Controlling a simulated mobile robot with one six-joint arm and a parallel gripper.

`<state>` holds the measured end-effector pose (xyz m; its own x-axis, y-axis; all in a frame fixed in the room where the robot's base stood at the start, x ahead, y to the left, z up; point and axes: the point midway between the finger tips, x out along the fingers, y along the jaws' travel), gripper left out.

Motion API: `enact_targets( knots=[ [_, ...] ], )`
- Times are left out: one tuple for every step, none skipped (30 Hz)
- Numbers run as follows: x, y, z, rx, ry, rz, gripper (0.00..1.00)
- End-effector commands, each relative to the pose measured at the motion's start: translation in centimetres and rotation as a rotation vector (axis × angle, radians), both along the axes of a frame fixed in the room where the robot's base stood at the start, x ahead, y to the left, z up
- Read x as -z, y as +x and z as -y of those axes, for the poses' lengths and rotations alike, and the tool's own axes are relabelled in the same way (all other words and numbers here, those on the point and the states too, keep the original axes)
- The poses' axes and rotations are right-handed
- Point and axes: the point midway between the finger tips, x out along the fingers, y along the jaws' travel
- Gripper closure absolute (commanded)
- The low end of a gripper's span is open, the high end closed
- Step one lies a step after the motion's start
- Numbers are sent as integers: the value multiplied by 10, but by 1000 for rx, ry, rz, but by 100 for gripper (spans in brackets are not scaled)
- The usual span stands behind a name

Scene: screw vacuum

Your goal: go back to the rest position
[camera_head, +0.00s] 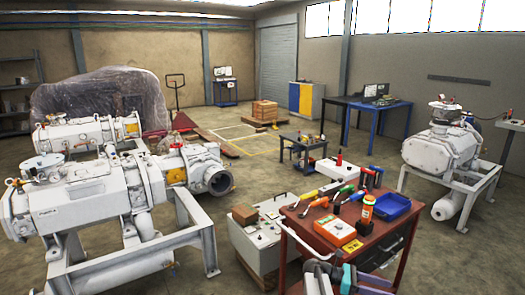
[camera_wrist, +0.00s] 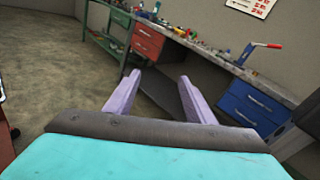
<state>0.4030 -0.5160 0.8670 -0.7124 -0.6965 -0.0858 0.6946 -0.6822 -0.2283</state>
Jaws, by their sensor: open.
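My gripper (camera_wrist: 159,76) shows in the wrist view with its two pale purple fingers spread apart. Nothing is between them, and they point over bare floor toward a workbench. A teal and dark grey part of my gripper fills the bottom of that view. In the head view, grey and teal parts of my arm show at the bottom edge, in front of the red tool cart (camera_head: 391,229). The fingertips are hard to make out there.
The cart carries screwdrivers, an orange-and-white meter (camera_head: 335,231) and a blue tray (camera_head: 391,206). White vacuum pumps stand left (camera_head: 80,200) and right (camera_head: 441,150). The workbench (camera_wrist: 215,62) has red drawers (camera_wrist: 148,40) and blue drawers (camera_wrist: 252,106). Open floor lies left in the wrist view.

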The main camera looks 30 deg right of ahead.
Motion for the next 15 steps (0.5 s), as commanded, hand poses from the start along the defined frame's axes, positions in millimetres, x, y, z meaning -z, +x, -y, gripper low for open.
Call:
enact_targets(
  knots=[
    [20, 6, -17, -26, 25, 3, 51],
    [31, 10, -26, -38, 39, 5, 51],
    [44, 14, -38, -54, 60, 12, 51],
    [55, 17, -47, -66, 72, 17, 51],
    [65, 19, -56, -77, 88, 23, 51],
    [80, 22, -68, -93, 107, 33, 51],
    [90, 24, -78, -104, 122, 40, 51],
    [101, 25, -87, -112, 136, 49, 51],
    [115, 26, -101, -125, 155, 59, 51],
    [126, 27, -110, -133, 170, 69, 51],
    [137, 27, -121, -141, 185, 80, 51],
    [151, 27, -134, -150, 204, 95, 51],
    [162, 26, -145, -155, 219, 105, 51],
    [172, 26, -155, -161, 232, 116, 51],
    [186, 24, -169, -166, 252, 133, 51]
  ],
)
